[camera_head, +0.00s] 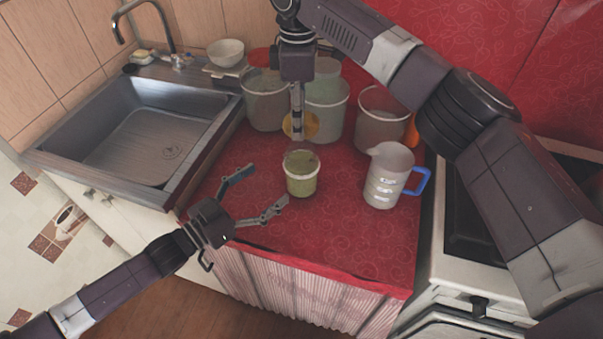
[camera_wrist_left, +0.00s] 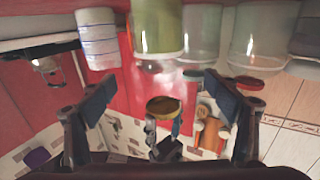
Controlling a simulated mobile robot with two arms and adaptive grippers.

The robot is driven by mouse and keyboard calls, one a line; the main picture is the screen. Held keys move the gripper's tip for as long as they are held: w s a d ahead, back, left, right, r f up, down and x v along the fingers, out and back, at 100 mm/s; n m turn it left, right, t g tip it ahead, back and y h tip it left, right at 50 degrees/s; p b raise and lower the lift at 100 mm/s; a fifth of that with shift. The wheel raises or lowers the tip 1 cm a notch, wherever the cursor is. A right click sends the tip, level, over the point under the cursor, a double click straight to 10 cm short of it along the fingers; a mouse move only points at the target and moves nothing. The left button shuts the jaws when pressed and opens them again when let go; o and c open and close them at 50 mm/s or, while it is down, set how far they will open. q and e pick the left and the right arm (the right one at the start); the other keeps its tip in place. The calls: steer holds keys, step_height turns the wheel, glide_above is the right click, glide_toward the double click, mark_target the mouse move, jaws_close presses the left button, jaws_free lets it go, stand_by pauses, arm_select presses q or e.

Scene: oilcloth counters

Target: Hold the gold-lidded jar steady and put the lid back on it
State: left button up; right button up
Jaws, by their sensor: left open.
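The open jar (camera_head: 301,184), a small tub with greenish contents, stands upright on the red counter; it also shows upside down in the left wrist view (camera_wrist_left: 157,28). My left gripper (camera_head: 266,188) is open and empty at the jar's front left, its fingers apart from the jar and pointing towards it. My right gripper (camera_head: 298,126) points down behind and above the jar, shut on the gold lid (camera_head: 310,128). The lid also shows in the left wrist view (camera_wrist_left: 163,106) at the right gripper's fingertips. It is clear of the jar.
A jug (camera_head: 385,177) with a blue handle stands to the jar's right. Several larger tubs (camera_head: 380,122) stand behind, with an orange object (camera_head: 411,134) beside them. A sink (camera_head: 140,140) lies left and a stove (camera_head: 490,220) right. The counter (camera_head: 330,240) in front is clear.

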mark_target(310, 153)
arm_select(q)
steer(key=x, duration=1.2)
steer(key=shift+w, duration=0.1)
steer(key=shift+c, duration=0.3)
steer(key=c, duration=1.7)
steer(key=shift+c, duration=0.2)
arm_select(e)
steer(key=shift+f, duration=2.45)
steer(key=shift+f, duration=0.9)
steer(key=shift+f, duration=0.6)
